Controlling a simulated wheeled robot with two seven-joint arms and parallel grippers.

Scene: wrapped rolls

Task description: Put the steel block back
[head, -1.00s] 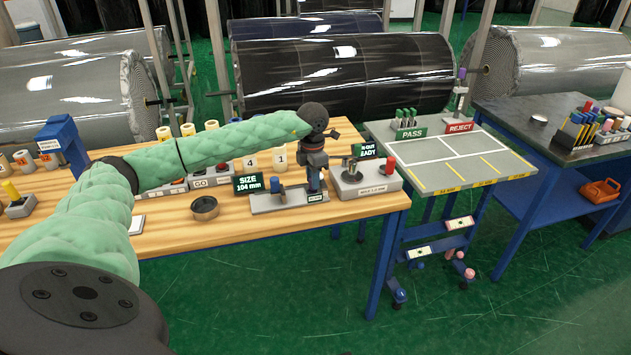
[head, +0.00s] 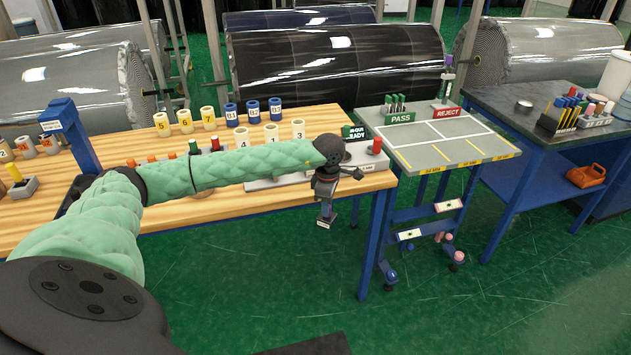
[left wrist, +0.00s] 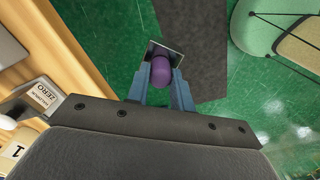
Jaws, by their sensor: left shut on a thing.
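My left gripper (head: 326,190) hangs past the front edge of the wooden bench, over the green floor. It is shut on a small piece that I take for the steel block (head: 324,223), with a pale label on its lower end. In the left wrist view the left gripper (left wrist: 160,82) holds this piece by a purple knob, and a thin square plate edge of the block (left wrist: 151,50) shows beyond it. My left arm hides part of the bench, including where the size gauge would be. My right gripper is not in view.
The wooden bench (head: 230,197) carries several numbered rolls and a box with a red button (head: 376,145). To its right stand a grey table (head: 430,150) marked PASS and REJECT and a dark table (head: 510,118).

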